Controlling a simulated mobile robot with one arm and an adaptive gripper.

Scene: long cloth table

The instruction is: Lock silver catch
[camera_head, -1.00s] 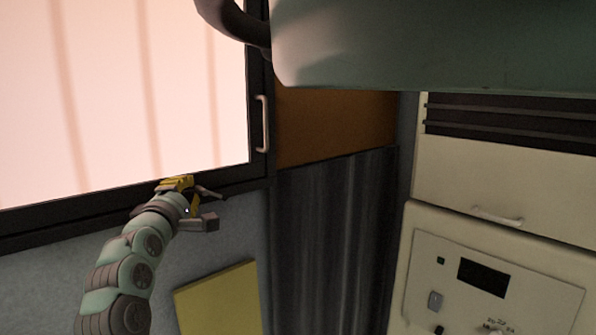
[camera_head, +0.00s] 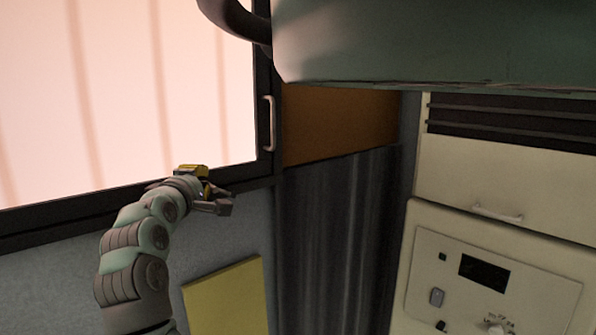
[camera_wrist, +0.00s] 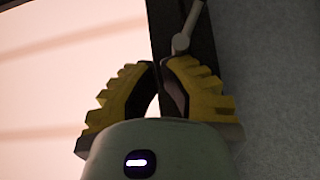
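A silver catch (camera_wrist: 182,42), a thin pale rod with a rounded end, shows in the wrist view against the dark window frame (camera_wrist: 169,18), just beyond my right fingertip. My gripper (camera_wrist: 161,65) has yellow ribbed fingers with tips brought together, with no object visible between them. Contact with the catch cannot be told. A pale upright handle (camera_head: 270,123) sits on the frame's right side, above and right of my gripper.
The bright window pane (camera_head: 130,90) fills the upper left. A large green-grey body (camera_head: 430,40) hangs across the top right. A dark curtain-like panel (camera_head: 335,230), a yellow panel (camera_head: 228,300) and a cream cabinet with controls (camera_head: 490,280) stand below and right.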

